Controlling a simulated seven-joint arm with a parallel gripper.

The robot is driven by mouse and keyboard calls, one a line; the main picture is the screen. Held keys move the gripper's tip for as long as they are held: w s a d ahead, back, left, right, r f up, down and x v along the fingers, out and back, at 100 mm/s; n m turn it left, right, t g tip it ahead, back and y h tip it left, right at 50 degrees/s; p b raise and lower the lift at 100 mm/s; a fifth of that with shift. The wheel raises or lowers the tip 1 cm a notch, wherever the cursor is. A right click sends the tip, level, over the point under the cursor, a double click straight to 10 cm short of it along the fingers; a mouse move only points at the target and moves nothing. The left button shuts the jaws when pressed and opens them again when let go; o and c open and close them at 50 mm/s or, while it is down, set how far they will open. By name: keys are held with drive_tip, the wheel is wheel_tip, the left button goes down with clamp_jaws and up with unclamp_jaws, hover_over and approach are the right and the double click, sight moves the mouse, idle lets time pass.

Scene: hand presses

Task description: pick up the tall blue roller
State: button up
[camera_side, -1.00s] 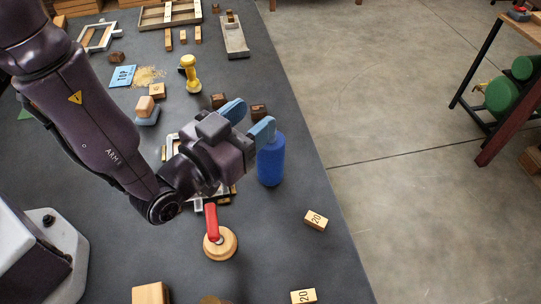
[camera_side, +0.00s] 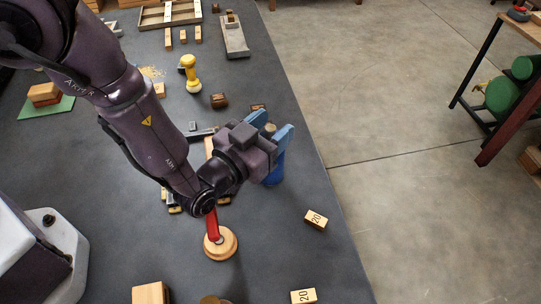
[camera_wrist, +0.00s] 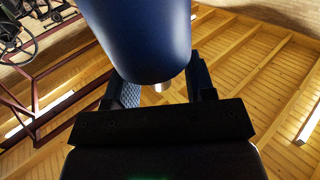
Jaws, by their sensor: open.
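The tall blue roller (camera_side: 274,172) stands upright on the dark table near its right edge. My gripper (camera_side: 272,127) is at the roller's upper part, with its blue fingers open on either side of it. My gripper hides part of the roller in the side view. In the wrist view the roller (camera_wrist: 145,38) fills the upper middle, and the fingers of my gripper (camera_wrist: 160,85) show to its left and right. I cannot tell whether either finger touches it.
A red-handled stamp with a round wooden base (camera_side: 221,244) stands in front of my gripper. A yellow handled tool (camera_side: 191,76) and a small dark block (camera_side: 219,101) are behind.

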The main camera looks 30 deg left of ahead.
clamp_jaws()
drive_tip(key=shift+r, duration=0.1)
